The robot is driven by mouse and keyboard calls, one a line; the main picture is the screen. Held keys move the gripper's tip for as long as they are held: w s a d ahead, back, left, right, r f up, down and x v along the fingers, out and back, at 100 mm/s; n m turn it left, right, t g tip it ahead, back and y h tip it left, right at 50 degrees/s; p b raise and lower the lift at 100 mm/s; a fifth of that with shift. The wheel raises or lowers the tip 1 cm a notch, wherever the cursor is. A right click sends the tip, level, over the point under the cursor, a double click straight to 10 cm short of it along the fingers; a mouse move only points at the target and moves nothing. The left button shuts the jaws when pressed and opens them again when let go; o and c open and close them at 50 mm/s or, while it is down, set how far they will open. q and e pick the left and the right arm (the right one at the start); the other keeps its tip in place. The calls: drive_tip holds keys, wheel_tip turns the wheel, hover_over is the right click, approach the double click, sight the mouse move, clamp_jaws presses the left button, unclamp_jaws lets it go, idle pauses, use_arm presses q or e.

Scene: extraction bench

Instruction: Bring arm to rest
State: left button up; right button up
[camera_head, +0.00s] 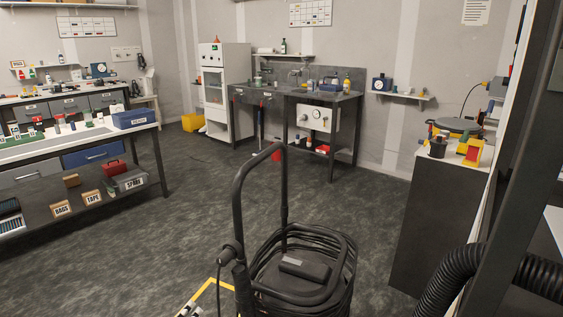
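Neither of my grippers and no arm of mine that I can make out shows in the head view. I cannot tell how either gripper stands. A thick black corrugated hose (449,282) curves in at the lower right, passing behind a dark upright post (516,165). I cannot tell what the hose joins to.
A black-handled trolley (238,208) with coiled hose (345,262) stands close in front. A dark cabinet (428,225) stands at right, holding small tools. A workbench (75,140) with a lower shelf is at left. A sink bench (350,98) stands at the back. The middle floor (190,215) is clear.

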use_arm(q)
drive_tip(key=s+a+f+n+g+y+p, duration=0.1)
drive_tip(key=s+f+n+g, duration=0.1)
drive_tip(key=s+f+n, duration=0.55)
drive_tip(key=s+a+f+n+g+y+p, duration=0.1)
drive_tip(key=s+a+f+n+g+y, duration=0.3)
drive_tip(key=f, duration=0.6)
drive_tip(key=s+d+f+n+g+h, duration=0.1)
drive_tip(key=s+f+n, duration=0.2)
drive_tip(key=s+f, duration=0.5)
drive_tip(key=s+d+f+n+g, duration=0.2)
drive_tip(key=s+f+n, duration=0.1)
drive_tip(key=s, duration=0.7)
drive_tip(key=s+d+f+n+g+p, duration=0.1)
drive_tip(key=s+d+f+n+g, duration=0.2)
drive_tip(key=s+f, duration=0.3)
drive_tip(key=s+d+f+n+g+p, duration=0.1)
drive_tip(key=s+f+n, duration=0.4)
drive_tip(key=s, duration=1)
drive_tip(key=shift+s+d+g, duration=0.35)
drive_tip(key=shift+d+g, duration=0.45)
drive_tip(key=shift+d, duration=0.05)
